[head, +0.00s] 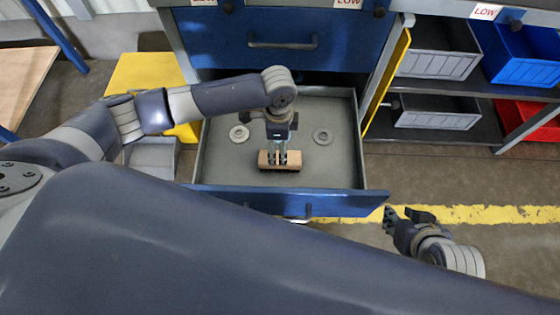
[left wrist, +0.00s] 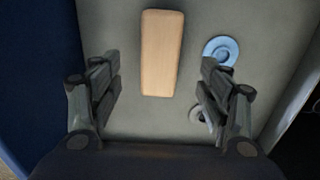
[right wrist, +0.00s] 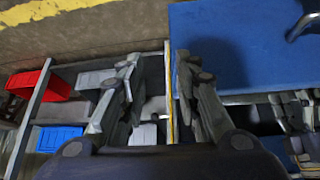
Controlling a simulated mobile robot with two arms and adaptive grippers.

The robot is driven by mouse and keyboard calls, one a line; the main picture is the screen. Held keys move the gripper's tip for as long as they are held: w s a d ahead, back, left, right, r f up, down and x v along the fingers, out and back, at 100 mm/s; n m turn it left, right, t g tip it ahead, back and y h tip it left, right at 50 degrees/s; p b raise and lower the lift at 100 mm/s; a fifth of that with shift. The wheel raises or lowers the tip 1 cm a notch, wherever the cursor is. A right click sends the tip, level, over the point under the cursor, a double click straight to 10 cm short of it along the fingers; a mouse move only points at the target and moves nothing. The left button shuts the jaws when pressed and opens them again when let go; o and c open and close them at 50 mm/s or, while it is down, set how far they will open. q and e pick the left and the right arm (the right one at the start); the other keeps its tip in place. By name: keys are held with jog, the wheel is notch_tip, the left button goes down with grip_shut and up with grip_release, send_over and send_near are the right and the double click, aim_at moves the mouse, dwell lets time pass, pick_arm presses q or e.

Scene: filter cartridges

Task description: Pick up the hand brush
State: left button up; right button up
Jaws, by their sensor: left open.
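The hand brush (head: 267,161) has a light wooden block with dark bristles under it. It lies in the open drawer, near the front. In the left wrist view, its plain wooden back (left wrist: 162,52) shows between and partly beyond the fingertips. My left gripper (head: 281,157) points down over the brush and is open, a finger on either side of the block's line. In the head view its fingers overlap the brush, and I cannot tell whether they touch it. My right gripper (head: 403,214) is open and empty, outside the drawer at the right.
The drawer (head: 225,172) has a blue front (head: 340,204) and low side walls. Two ring-shaped parts (head: 239,133) (head: 322,136) lie behind the brush, left and right. A closed blue drawer (head: 330,50) is above. Shelves with grey bins (head: 437,64), blue and red bins stand at right.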

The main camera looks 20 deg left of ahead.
aim_at(278, 157)
pick_arm(q)
notch_tip(278, 157, down, 4)
jog(key=shift+r+b, duration=0.2)
jog(key=shift+b, duration=0.35)
jog(key=shift+f, duration=0.35)
notch_tip(278, 157, down, 2)
jog(key=shift+d+f+b, duration=0.1)
jog(key=shift+d+b, duration=0.05)
jog(key=shift+b, duration=0.65)
notch_tip(278, 157, down, 3)
jog(key=shift+r+b, duration=0.2)
jog(key=shift+b, duration=0.4)
pick_arm(e)
jog(key=w+a+r+t+y, duration=0.1)
jog(key=w+a+r+t, duration=0.1)
jog(key=w+r+t, duration=0.3)
jog(key=w+a+r+t+y, duration=0.2)
jog(key=w+r+t, duration=0.4)
jog(key=r, duration=0.4)
jog(key=shift+w+a+r, duration=0.35)
jog(key=shift+w+a, duration=0.35)
jog(key=shift+a, duration=0.05)
pick_arm(q)
jog(key=c, duration=1.2)
